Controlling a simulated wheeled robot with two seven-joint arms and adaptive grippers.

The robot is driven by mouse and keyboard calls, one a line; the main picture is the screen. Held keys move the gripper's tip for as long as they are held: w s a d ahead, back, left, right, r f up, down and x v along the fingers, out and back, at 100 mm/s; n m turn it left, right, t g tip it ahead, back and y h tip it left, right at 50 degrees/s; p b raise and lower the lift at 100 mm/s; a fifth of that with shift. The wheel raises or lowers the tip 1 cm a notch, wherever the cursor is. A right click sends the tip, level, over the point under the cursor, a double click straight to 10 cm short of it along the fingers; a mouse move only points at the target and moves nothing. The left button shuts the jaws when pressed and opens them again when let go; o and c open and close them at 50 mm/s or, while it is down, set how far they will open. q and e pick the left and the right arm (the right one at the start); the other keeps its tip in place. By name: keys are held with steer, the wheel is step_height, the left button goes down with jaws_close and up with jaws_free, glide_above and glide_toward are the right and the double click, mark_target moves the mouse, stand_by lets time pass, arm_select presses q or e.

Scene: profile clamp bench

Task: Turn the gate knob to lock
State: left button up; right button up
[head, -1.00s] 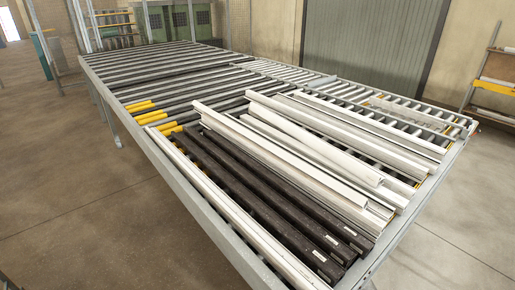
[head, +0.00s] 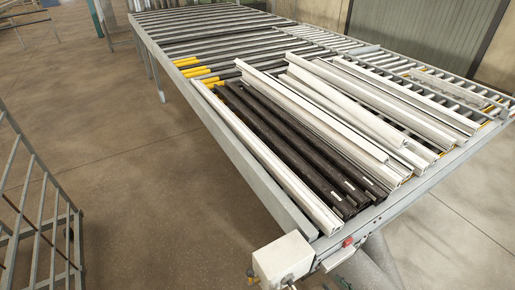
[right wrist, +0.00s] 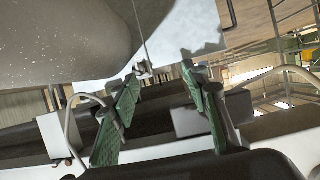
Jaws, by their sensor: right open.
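My right gripper (right wrist: 161,74) is open in the right wrist view, its two green-padded fingers spread apart with nothing held between them. A small metal fitting (right wrist: 143,68) shows near the fingertips; I cannot tell if it is the gate knob. In the head view a small red part (head: 347,242) sits on the near end of the conveyor frame, right of a white box (head: 283,259). I cannot make out a knob or its turn position there. The right gripper is not clear in the head view. My left gripper is not in view.
The roller conveyor (head: 235,165) carries white profiles (head: 345,108) and dark profiles (head: 290,150), lying lengthwise towards its near end. A metal railing (head: 40,215) stands at the left. The floor (head: 150,210) between railing and conveyor is clear.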

steer(key=s+d+r+m+g+h, duration=0.25)
steer(key=s+r+g+h, duration=0.2)
steer(key=s, duration=0.65)
steer(key=s+d+r+m+g+h, duration=0.1)
steer(key=s+r+m+g+h, duration=0.4)
steer(key=s, duration=0.6)
step_height(320, 180, down, 28)
steer(key=a+f+n+y+b, duration=0.1)
steer(key=a+n+y+b, duration=0.1)
steer(key=y, duration=0.1)
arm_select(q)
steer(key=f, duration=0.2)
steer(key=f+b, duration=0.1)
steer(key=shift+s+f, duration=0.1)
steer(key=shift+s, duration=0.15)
arm_select(e)
steer(key=s+f+n+g, duration=0.1)
steer(key=s+f, duration=1.9)
steer(key=shift+s+f, duration=0.4)
